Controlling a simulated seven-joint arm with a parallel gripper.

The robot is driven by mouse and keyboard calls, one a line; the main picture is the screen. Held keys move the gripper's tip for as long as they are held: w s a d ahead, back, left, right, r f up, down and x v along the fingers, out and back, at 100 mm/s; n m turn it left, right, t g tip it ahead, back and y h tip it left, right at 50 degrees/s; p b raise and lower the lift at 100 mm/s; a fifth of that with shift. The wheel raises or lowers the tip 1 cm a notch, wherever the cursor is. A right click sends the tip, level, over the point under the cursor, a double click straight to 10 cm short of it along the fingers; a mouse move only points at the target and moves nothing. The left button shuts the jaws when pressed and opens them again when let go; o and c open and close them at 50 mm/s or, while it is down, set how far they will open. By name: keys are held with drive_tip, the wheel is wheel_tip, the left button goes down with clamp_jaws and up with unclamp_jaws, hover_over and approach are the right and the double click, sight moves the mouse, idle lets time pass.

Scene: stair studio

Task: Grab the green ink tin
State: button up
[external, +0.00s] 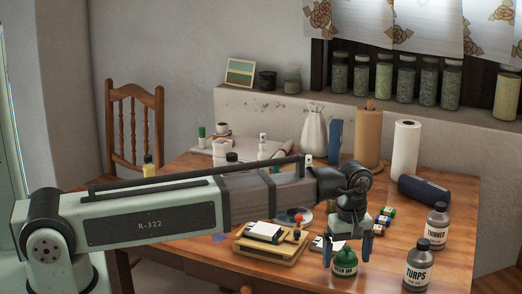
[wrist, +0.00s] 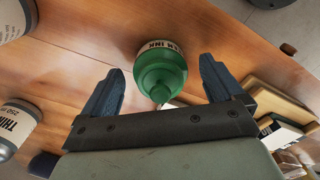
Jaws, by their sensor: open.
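The green ink tin (external: 344,263) stands upright near the front edge of the wooden table, with a green domed top and a pale label with dark lettering. In the wrist view the tin (wrist: 161,72) is seen from above, between and slightly beyond the fingertips. My gripper (external: 347,250) points down over the tin, with one blue finger on each side of its upper part. In the wrist view my gripper (wrist: 162,80) is open, with visible gaps between both fingers and the tin.
A TURPS bottle (external: 418,266) and a THINNER bottle (external: 436,226) stand to the right of the tin. A wooden block stack (external: 268,247) with a pad lies to the left. Small colored tubes (external: 384,219) lie behind. Bare tabletop (external: 380,262) shows between tin and TURPS.

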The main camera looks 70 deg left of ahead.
drive_tip(key=shift+c, duration=0.2)
drive_tip(key=c, duration=1.4)
